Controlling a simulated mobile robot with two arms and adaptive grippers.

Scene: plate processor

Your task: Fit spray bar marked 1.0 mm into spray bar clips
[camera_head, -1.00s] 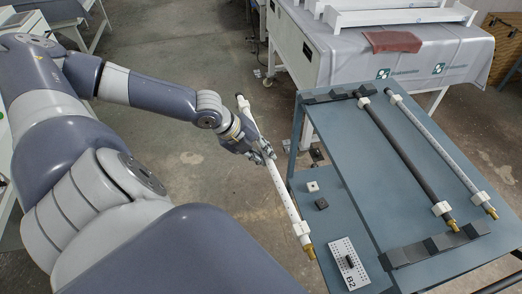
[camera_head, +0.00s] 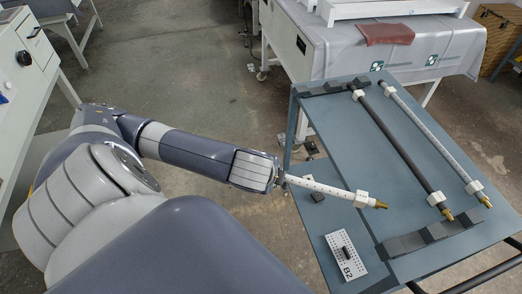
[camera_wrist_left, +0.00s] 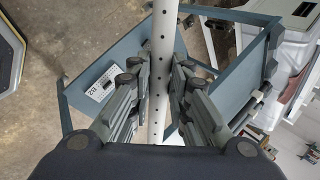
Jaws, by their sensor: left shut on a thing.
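My left gripper (camera_wrist_left: 158,65) is shut on a white spray bar (camera_head: 325,188), which has a row of small holes. The forearm hides the fingers and the bar's other end in the head view. In the wrist view the bar (camera_wrist_left: 159,100) runs lengthwise between the fingers. The dark clip blocks are at the trolley's far end (camera_head: 318,88) and near end (camera_head: 405,245). A dark bar (camera_head: 400,150) and another white bar (camera_head: 430,130) lie across the trolley. No size marking is legible.
The blue-grey trolley top (camera_head: 345,150) has bare room left of the dark bar. A perforated plate marked B2 (camera_head: 346,257) and a small dark block (camera_head: 317,196) lie on its left side. A covered table (camera_head: 400,55) stands behind.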

